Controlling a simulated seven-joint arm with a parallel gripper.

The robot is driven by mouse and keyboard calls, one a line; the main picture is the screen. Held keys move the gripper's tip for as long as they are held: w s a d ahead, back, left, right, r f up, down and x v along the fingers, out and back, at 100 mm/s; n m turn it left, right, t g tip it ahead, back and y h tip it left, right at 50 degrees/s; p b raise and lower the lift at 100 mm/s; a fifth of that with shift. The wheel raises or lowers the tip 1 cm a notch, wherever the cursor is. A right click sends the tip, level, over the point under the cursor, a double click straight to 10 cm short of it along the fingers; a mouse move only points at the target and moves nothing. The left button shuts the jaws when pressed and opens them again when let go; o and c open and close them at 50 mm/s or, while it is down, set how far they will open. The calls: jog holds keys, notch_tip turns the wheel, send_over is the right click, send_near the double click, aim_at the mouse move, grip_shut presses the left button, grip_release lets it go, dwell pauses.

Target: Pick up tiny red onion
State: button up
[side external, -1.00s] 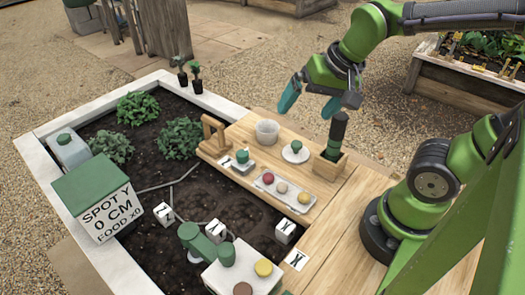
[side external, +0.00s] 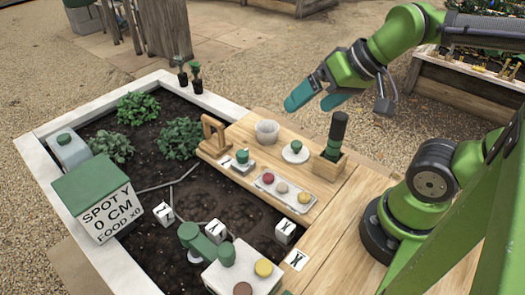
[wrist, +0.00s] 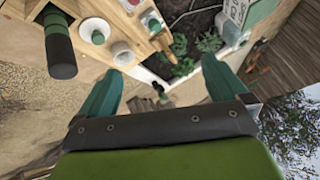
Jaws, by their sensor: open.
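A small dark red round item (side external: 268,178), which looks like the tiny red onion, lies at the left end of a light tray (side external: 275,199) on the wooden board. A pale item (side external: 282,187) and a yellow item (side external: 303,198) lie in the same tray. My gripper (side external: 316,97) is open and empty, high above the back of the board and well away from the tray. Its two teal fingers point left in the side view. In the wrist view the spread fingers (wrist: 160,68) have nothing between them.
A dark green-handled tool (side external: 338,130) stands upright in a wooden block (side external: 328,167). Marked white cubes (side external: 285,231) lie near the front edge.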

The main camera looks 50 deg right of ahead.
jog(key=shift+c, duration=0.2)
jog(key=c, duration=1.1)
